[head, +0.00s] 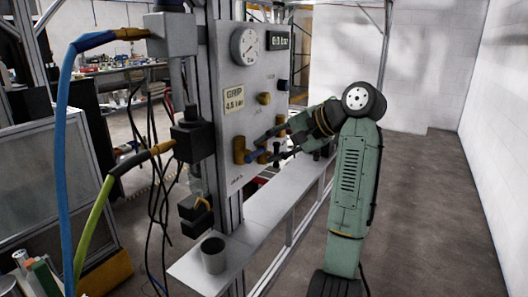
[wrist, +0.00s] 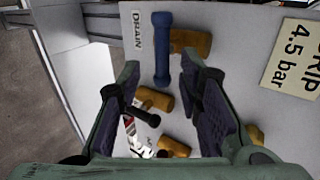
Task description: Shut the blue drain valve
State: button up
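The blue drain valve handle (wrist: 162,50) is a short rod with a thicker end, beside its brass body (wrist: 190,41). The DRAIN label (wrist: 137,30) is on the panel next to it. In the head view the blue handle (head: 257,156) shows small at the brass body (head: 239,150), low on the panel. My gripper (wrist: 160,72) is open and empty. Its fingers stand either side of the handle's near end in the wrist view; I see no contact. In the head view my gripper (head: 269,145) is just right of the handle and partly hides the fittings behind.
A black-handled valve (wrist: 146,117) with brass fittings sits close, between my fingers in the wrist view. The grey panel (head: 232,120) carries a gauge (head: 245,46) and a GRIP 4.5 bar sign (head: 234,100). A shelf (head: 265,205) with a grey cup (head: 213,256) runs below.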

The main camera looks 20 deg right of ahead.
jog(key=v, duration=0.9)
jog(key=shift+d, duration=0.2)
jog(key=shift+f, duration=0.1)
